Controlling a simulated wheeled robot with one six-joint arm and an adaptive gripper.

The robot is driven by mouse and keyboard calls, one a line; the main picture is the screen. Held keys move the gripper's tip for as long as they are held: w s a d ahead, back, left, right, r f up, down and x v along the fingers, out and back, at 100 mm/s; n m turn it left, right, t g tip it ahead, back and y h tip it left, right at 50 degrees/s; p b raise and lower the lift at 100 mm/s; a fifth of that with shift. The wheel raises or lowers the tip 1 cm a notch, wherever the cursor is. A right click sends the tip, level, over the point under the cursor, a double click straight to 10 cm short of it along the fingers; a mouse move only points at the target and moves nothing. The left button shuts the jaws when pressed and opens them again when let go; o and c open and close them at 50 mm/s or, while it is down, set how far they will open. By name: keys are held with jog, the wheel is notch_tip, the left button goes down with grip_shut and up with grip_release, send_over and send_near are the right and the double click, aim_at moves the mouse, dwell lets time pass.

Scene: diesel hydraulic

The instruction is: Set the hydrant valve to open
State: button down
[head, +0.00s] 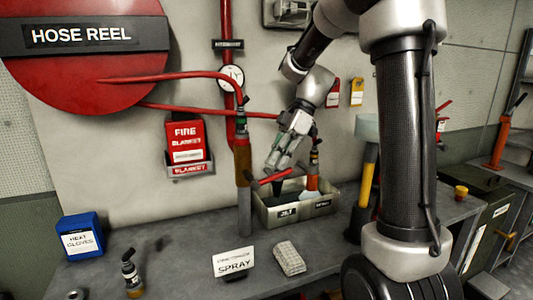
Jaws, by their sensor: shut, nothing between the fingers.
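A red vertical pipe (227,22) runs down the wall, with a small dark label plate (228,44) too small to read surely and a round gauge (231,77). Below, a brown and grey upright fitting (243,165) stands at the bench. A red bar-like handle (275,176), apparently the hydrant valve's lever, sticks out to the right of it, roughly level. My gripper (275,163) is shut and empty, pointing down just above the handle. I cannot tell whether it touches the handle. The valve body is partly hidden, and no open or closed marking is readable.
A grey bin (296,218) labelled JET stands under my gripper, with nozzles in it. A SPRAY sign (233,262), a light block (289,258), a small nozzle (131,274) and a blue gloves box (80,237) sit on the bench. Red hoses (170,78) cross the wall.

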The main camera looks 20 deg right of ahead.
jog(key=shift+d+f+y, duration=0.6)
jog(key=shift+d+f, duration=0.05)
jog(key=shift+f, duration=0.3)
